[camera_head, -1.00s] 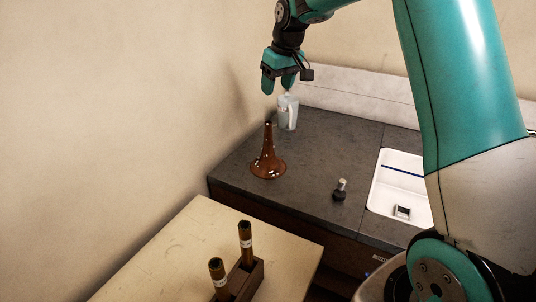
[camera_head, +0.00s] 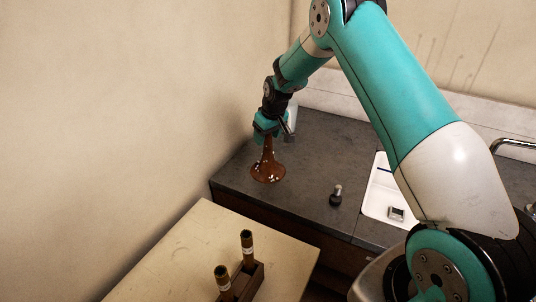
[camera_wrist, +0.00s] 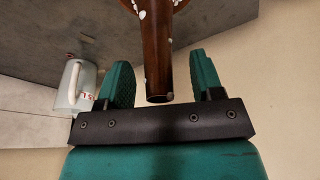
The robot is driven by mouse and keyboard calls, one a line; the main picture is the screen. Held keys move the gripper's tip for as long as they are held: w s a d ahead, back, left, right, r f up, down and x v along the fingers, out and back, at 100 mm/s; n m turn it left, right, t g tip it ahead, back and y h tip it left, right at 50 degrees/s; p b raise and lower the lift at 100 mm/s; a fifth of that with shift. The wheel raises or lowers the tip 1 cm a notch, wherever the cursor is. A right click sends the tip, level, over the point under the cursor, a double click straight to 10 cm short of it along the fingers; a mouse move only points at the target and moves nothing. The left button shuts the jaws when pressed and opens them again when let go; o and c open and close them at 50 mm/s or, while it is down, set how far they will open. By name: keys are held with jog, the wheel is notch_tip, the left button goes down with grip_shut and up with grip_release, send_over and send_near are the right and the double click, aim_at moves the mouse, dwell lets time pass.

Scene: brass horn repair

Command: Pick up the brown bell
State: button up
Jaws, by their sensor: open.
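The brown bell (camera_head: 268,168) stands upright on the dark counter, its wide flare down and its narrow tube up. Pale specks dot its surface. My gripper (camera_head: 266,136) is at the top of the bell's tube in the head view. In the wrist view the bell's tube (camera_wrist: 156,60) reaches between the two open green fingers of my gripper (camera_wrist: 162,82). Gaps show between the tube and both fingers. Most of the bell's flare is outside the wrist view.
A pale mug (camera_wrist: 77,86) stands close beside one finger; my gripper partly hides it in the head view. A small dark object with a metal top (camera_head: 336,196) and a white sink (camera_head: 374,205) lie to the right. A wooden holder with two tubes (camera_head: 244,280) sits on the front table.

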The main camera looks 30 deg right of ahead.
jog(key=shift+w+f, duration=0.1)
jog(key=shift+f, duration=0.2)
grip_shut()
jog(key=shift+r, duration=0.15)
